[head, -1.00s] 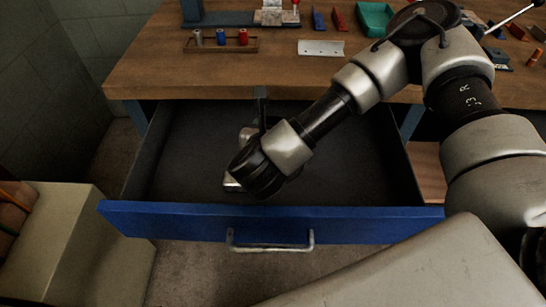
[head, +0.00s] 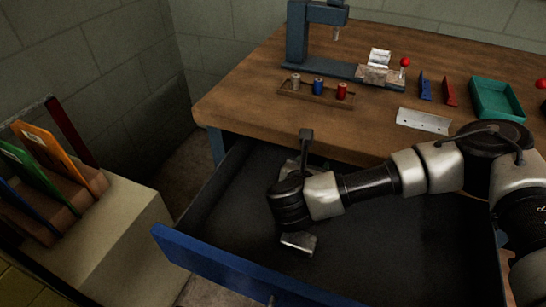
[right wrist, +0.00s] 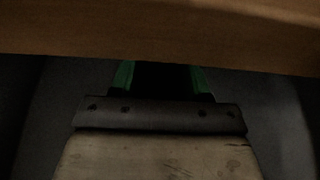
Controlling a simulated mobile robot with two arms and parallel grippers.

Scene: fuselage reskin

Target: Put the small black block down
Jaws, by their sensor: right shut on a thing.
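My right gripper (right wrist: 162,78) shows in the right wrist view as two green fingers with a dark gap between them. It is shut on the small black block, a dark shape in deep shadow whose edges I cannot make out. In the head view my right wrist is over the open drawer (head: 400,245), and it hides the fingers and the block. I cannot tell whether the block touches the drawer floor. My left gripper is in neither view.
The wooden workbench (head: 255,110) stands behind the drawer; its edge crosses the top of the right wrist view. A rack of spools (head: 316,93), a metal plate (head: 423,121) and a green tray (head: 497,99) are on it. A cabinet with folders (head: 45,160) stands left.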

